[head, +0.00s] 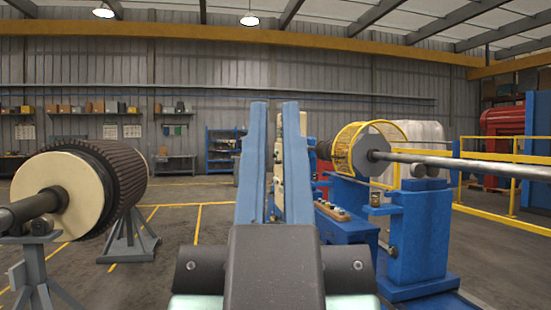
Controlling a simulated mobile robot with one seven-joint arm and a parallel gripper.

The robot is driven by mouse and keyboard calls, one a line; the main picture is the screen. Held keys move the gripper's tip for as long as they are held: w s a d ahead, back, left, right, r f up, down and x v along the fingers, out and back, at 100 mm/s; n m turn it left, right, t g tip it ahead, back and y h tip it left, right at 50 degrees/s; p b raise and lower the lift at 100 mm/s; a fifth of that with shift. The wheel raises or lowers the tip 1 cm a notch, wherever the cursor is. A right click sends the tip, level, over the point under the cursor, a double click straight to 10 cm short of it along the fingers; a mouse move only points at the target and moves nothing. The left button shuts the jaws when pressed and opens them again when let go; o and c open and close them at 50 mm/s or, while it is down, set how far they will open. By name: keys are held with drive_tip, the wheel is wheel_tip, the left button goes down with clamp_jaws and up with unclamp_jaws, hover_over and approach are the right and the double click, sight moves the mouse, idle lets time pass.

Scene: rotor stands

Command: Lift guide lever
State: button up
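I cannot pick out the guide lever for certain in the head view. On the right stands a blue rotor stand (418,235) that bears a long steel shaft (480,164) with a grey disc (371,150). A yellow cage guard (345,148) curves around the disc. A narrow panel (334,211) with several small knobs or fittings sits on the blue base left of the stand.
A large ribbed rotor (125,185) rests on grey trestles (130,240) at the left. Yellow railings (485,208) and a red machine (502,130) stand at the right. Shelves and workbenches line the back wall. The floor (190,250) between the left rotor and the middle is clear.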

wheel_tip(320, 180, up, 16)
drive_tip(key=p, duration=1.5)
drive_tip(key=shift+r+p, duration=0.25)
drive_tip(key=shift+p, duration=0.1)
clamp_jaws()
drive_tip(key=shift+f, duration=0.1)
drive_tip(key=shift+a, duration=0.1)
